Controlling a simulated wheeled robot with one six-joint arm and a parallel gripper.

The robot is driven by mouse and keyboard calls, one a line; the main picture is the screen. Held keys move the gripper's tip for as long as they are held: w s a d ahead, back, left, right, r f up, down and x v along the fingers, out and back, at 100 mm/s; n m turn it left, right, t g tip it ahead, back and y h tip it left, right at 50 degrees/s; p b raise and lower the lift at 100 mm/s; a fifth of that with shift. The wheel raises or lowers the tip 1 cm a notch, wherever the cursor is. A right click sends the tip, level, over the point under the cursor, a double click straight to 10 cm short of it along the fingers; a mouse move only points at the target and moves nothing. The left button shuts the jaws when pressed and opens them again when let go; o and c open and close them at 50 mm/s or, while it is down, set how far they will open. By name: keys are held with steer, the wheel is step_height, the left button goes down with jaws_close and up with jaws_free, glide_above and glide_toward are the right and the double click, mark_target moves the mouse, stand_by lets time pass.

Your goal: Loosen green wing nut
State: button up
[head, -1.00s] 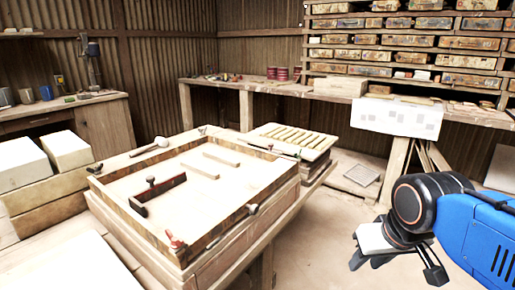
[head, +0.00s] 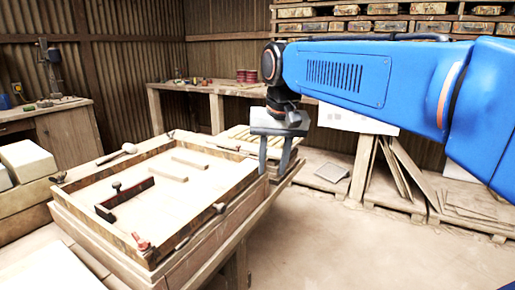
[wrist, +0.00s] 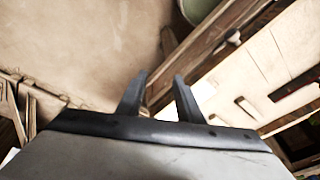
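The wooden press frame (head: 205,222) stands on a workbench at centre left in the head view. It has small hardware at its corners and sides, including a red-tipped piece (head: 142,242) at the near corner and a dark knobbed fitting (head: 220,208) on the right side. I cannot make out a green wing nut in either view. My gripper (head: 274,172) points down beside the frame's right corner, fingers apart and empty. In the wrist view, my gripper (wrist: 160,78) shows a clear gap between its fingers, with the frame's edge (wrist: 215,48) to the right.
A red bar with a knob (head: 125,198) and two pale wooden strips lie inside the frame. A slatted rack (head: 240,134) sits behind it, partly hidden by my arm. Boards lean (head: 400,170) at the right. The floor (head: 350,240) in front is open.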

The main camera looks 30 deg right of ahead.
steer(key=w+d+r+m+g, duration=0.1)
steer(key=w+d+r+m, duration=0.2)
steer(key=w+r, duration=0.5)
steer(key=w+d+r+m+g, duration=0.2)
steer(key=w+d+r+m, duration=0.15)
steer(key=w+r, duration=0.4)
steer(key=f, duration=0.6)
steer(key=w+f, duration=0.1)
steer(key=f, duration=1.1)
steer(key=shift+w+d+f, duration=0.2)
steer(key=shift+w+f, duration=0.1)
steer(key=shift+w, duration=0.1)
jaws_close()
